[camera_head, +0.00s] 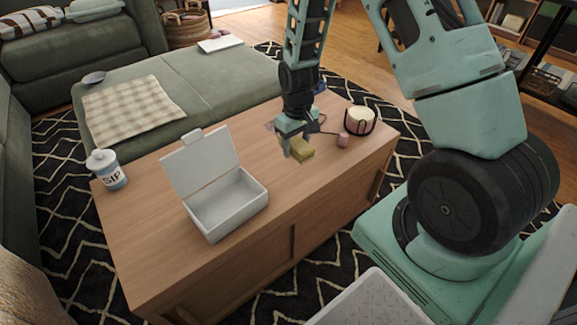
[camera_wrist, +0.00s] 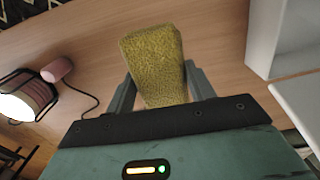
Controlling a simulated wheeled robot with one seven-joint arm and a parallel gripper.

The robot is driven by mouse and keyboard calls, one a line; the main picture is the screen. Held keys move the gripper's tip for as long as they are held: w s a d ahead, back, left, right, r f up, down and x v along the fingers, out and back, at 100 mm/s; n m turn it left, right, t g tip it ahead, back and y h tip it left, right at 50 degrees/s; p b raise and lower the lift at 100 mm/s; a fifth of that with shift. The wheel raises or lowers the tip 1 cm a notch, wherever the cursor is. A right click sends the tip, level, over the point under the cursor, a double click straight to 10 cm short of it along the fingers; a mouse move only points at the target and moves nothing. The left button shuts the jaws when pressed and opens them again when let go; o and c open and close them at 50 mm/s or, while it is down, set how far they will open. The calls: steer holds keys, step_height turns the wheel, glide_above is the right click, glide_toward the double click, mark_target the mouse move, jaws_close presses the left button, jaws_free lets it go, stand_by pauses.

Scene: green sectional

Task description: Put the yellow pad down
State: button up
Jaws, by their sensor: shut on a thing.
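The yellow pad (camera_wrist: 157,62) is a rough, textured block, held between the two fingers of my gripper (camera_wrist: 160,85) in the wrist view. In the head view the pad (camera_head: 299,151) shows at the fingertips of my gripper (camera_head: 291,147), over the right part of the wooden table (camera_head: 140,222). My gripper is shut on the pad. The pad is low over the tabletop; I cannot tell whether it touches it.
An open white box (camera_head: 226,212) with a raised lid stands left of my gripper. A candle lamp (camera_head: 360,121) and a small pink object (camera_head: 343,140) with a cord are to the right. A white jar (camera_head: 106,169) stands at the left end. The tabletop between box and gripper is clear.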

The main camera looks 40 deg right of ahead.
mark_target(296, 167)
steer(key=shift+f+b, duration=0.9)
steer(key=shift+f, duration=2.35)
steer(key=shift+f, duration=0.4)
